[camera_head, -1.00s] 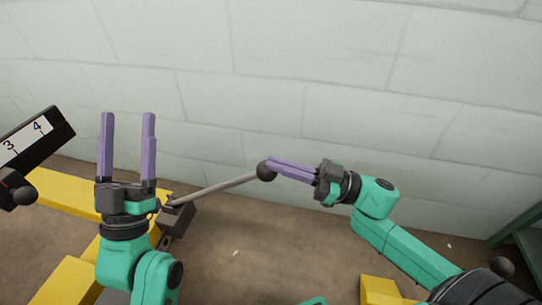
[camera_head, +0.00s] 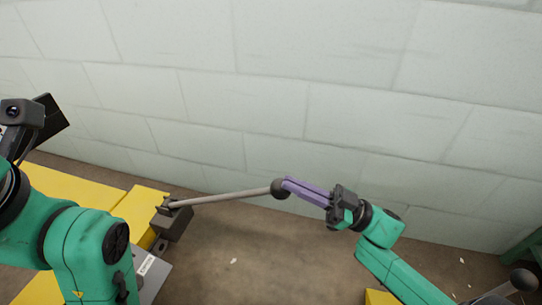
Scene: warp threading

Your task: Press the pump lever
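The pump lever (camera_head: 225,196) is a grey rod that slopes slightly up to the right from a dark grey block (camera_head: 174,220) and ends in a dark round knob (camera_head: 279,188). My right gripper (camera_head: 288,184) comes in from the right. Its two purple fingers look close together, and their tips are at the knob, seemingly touching its upper right side. I cannot tell how firm the contact is. My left gripper (camera_head: 20,115) is at the far left edge, and its fingers are not visible.
Yellow machine parts (camera_head: 75,190) lie at the left, with a grey labelled plate (camera_head: 150,272) below the block. A black panel (camera_head: 50,116) stands behind my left arm. A pale block wall (camera_head: 270,90) closes off the back. Green structure (camera_head: 522,252) is at the right edge.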

